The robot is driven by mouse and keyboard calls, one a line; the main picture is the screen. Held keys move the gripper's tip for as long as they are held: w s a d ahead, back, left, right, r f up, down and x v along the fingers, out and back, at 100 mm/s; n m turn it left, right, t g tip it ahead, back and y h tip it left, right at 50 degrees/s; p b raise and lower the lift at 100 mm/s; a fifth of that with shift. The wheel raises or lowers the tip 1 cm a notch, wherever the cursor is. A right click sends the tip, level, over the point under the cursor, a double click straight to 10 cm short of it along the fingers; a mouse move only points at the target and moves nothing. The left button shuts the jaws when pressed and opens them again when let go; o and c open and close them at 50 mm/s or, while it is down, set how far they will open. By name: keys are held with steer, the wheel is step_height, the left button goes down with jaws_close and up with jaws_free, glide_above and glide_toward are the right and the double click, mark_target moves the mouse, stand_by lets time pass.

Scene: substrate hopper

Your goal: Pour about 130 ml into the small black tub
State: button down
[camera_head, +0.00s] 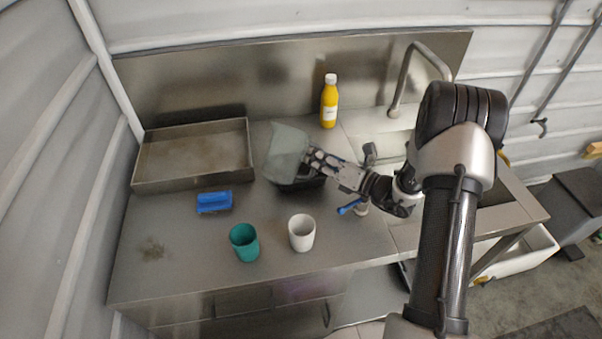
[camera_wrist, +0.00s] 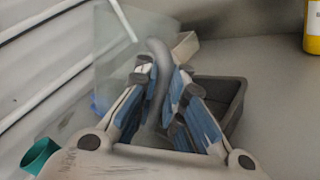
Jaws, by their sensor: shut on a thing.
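My gripper (camera_head: 314,160) is shut on the grey handle of a translucent grey-green jug (camera_head: 285,150). In the wrist view the handle runs up between the blue-padded fingers (camera_wrist: 158,80), and the jug's clear wall (camera_wrist: 112,55) shows beyond them. The jug is tilted and held above the small black tub (camera_head: 300,185), whose near part shows below it. In the wrist view the tub's right side (camera_wrist: 238,98) shows beside the fingers. The jug and my gripper hide much of the tub. I cannot make out a stream, or the level in either vessel.
A teal cup (camera_head: 244,243) and a white cup (camera_head: 302,233) stand in front. A yellow bottle (camera_head: 329,103) stands behind. A tap (camera_head: 402,85) rises at the back right.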

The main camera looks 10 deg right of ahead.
mark_target(295, 154)
steer(key=s+a+r+n+t+h+b, duration=0.1)
steer(key=a+n+b, duration=0.1)
steer(key=s+a+r+n+t+h+b, duration=0.1)
steer(key=n+b, duration=0.1)
steer(key=b, duration=0.1)
steer(key=shift+s+a+r+h, duration=0.15)
steer(key=shift+s+a+h, duration=0.25)
steer(key=shift+s+a+r+n+b, duration=0.25)
steer(key=shift+s+r+n+b, duration=0.15)
steer(key=shift+r+n, duration=0.25)
steer(key=shift+r, duration=0.1)
